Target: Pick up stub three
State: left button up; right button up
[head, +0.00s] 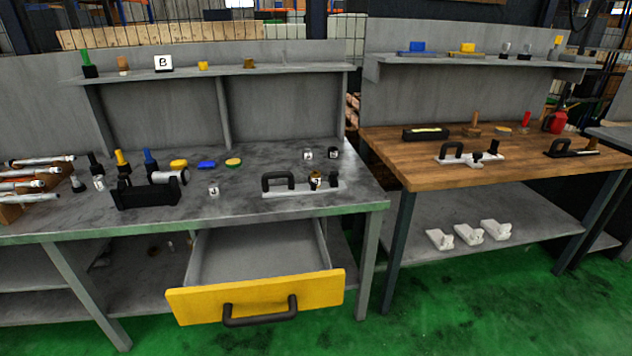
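No label that reads as stub three is legible, so I cannot tell which item it is. Small pale pieces with dark marks stand on the grey bench (235,203): one near the front middle (214,191), one at the back right (308,155) and a darker one beside it (333,153). Another marked piece (316,182) with a brown top is at a white fixture with a black handle (285,188). Three white pieces lie on the lower shelf at the right, one being the leftmost (440,239). Neither of my grippers is in view.
A yellow-fronted drawer (255,297) stands open and empty below the grey bench, jutting forward. A black holder with a pale cylinder (148,192) and several upright handles crowd the bench's left. A wooden-topped bench (430,175) stands right, with fixtures on it. Green floor lies in front.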

aim_at(315, 175)
jog(key=i+l+u, duration=0.2)
jog(key=i+l, duration=0.15)
jog(key=i+l+u, duration=0.2)
jog(key=i+l, duration=0.15)
jog(key=i+l+u, duration=0.2)
jog(key=l, duration=0.3)
jog(key=i+l+u, duration=0.2)
jog(key=i+l, duration=0.2)
jog(key=l, duration=0.15)
